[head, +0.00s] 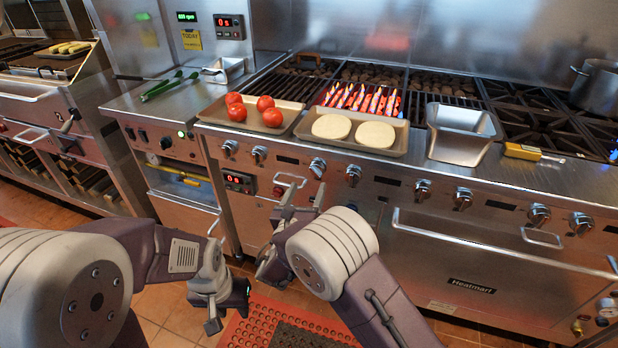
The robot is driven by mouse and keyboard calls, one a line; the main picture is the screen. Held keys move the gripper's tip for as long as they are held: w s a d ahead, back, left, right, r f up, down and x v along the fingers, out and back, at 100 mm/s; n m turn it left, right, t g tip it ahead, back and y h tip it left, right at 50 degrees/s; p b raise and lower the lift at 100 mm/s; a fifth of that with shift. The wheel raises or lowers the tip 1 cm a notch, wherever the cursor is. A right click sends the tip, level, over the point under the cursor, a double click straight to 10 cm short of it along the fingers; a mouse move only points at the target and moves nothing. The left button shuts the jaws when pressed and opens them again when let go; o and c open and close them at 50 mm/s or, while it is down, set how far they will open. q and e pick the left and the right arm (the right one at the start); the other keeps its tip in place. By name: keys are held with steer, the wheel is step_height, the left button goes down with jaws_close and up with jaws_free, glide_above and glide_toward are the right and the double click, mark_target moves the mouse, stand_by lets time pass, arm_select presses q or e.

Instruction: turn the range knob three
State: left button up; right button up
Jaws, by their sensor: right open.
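The range front carries a row of silver knobs. Counting from the left, the third knob (318,168) is above my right gripper and looks tilted compared with the knob (353,175) to its right. My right gripper (303,194) is open and empty, with its fingers pointing up toward the range front just below the third knob. A gap shows between fingertips and knob; I cannot tell the depth. My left gripper (228,312) hangs low over the floor at the lower left, away from the knobs; its jaw opening is unclear.
A tray of tomatoes (222,113) and a tray with two pale patties (393,150) sit on the ledge above the knobs. A metal pan (458,146) stands to the right. Flames (362,99) burn in the grill. An oven handle (480,240) sticks out at lower right.

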mark_target(315, 173)
steer(key=b+x, duration=0.1)
steer(key=x, duration=0.6)
steer(key=shift+w+d+f, duration=0.1)
steer(key=shift+w, duration=0.2)
steer(key=c, duration=1.4)
